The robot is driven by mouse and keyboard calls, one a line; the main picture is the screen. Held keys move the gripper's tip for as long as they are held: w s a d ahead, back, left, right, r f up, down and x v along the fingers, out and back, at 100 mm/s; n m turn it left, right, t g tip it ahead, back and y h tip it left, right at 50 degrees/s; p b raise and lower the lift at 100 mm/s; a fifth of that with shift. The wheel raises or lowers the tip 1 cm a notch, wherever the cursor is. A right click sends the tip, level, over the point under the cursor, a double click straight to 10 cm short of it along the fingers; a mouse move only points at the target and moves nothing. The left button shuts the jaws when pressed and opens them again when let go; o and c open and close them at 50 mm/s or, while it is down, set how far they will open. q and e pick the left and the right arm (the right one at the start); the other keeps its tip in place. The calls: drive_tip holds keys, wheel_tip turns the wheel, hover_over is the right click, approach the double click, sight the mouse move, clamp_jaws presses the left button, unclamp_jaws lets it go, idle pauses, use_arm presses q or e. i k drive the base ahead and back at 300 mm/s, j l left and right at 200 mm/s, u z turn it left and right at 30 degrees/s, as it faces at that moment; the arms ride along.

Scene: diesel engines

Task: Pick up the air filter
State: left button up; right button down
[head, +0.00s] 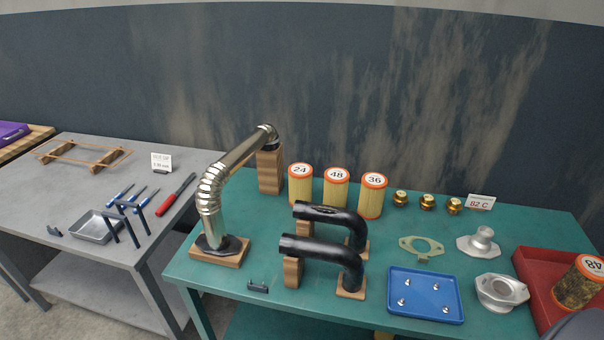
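Three upright cylindrical air filters with orange rims and yellow pleated sides stand in a row at the back of the green table. Their white top labels read 24 (300,188), 48 (335,191) and 36 (372,197). Another filter (577,286), with dark, dirty-looking sides and a label that reads 48 upside down, stands in the red tray (533,282) at the right edge. Neither of my grippers is in view. A grey rounded shape at the bottom right corner partly covers the tray.
Black pipes (322,249) on wooden blocks stand in front of the filters. A bent metal pipe (213,190) rises to their left. Brass fittings (427,201), a temperature sign (481,202), a gasket (421,247), metal castings (501,292) and a blue tray (425,315) lie rightward.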

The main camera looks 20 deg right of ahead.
sight(337, 179)
drive_tip(key=z, duration=0.95)
